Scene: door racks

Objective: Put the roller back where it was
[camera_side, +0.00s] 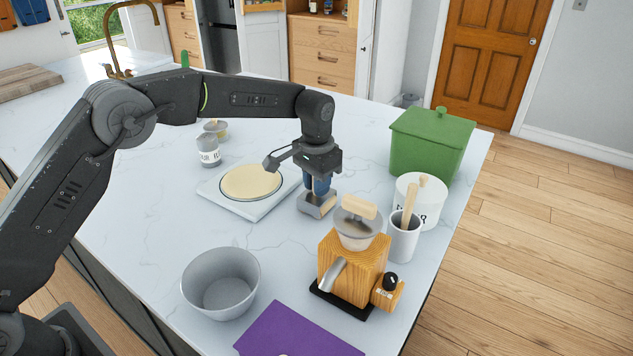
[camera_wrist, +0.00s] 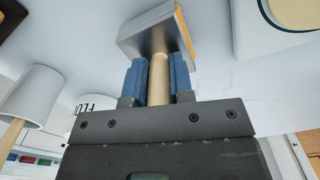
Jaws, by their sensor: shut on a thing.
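My gripper (camera_side: 318,188) is shut on the pale wooden handle (camera_wrist: 159,75) of a tool, which I take to be the roller. The tool's boxy grey metal head (camera_side: 315,205), with a tan edge, is low over the counter, right of the white board. Whether it touches the counter is not clear. In the wrist view the handle stands between my blue fingers (camera_wrist: 155,80), and the grey head (camera_wrist: 150,35) lies beyond the fingertips. A grey-white cup (camera_side: 404,240) holding a wooden stick (camera_side: 410,205) stands to the right, behind the wooden mill.
A white board (camera_side: 258,212) carries a round dough sheet (camera_side: 250,182). The wooden mill (camera_side: 352,265), flour canister (camera_side: 422,205) and green bin (camera_side: 430,145) stand to the right. A grey bowl (camera_side: 221,285) and purple mat (camera_side: 298,333) are nearer. Counter is clear between board and bowl.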

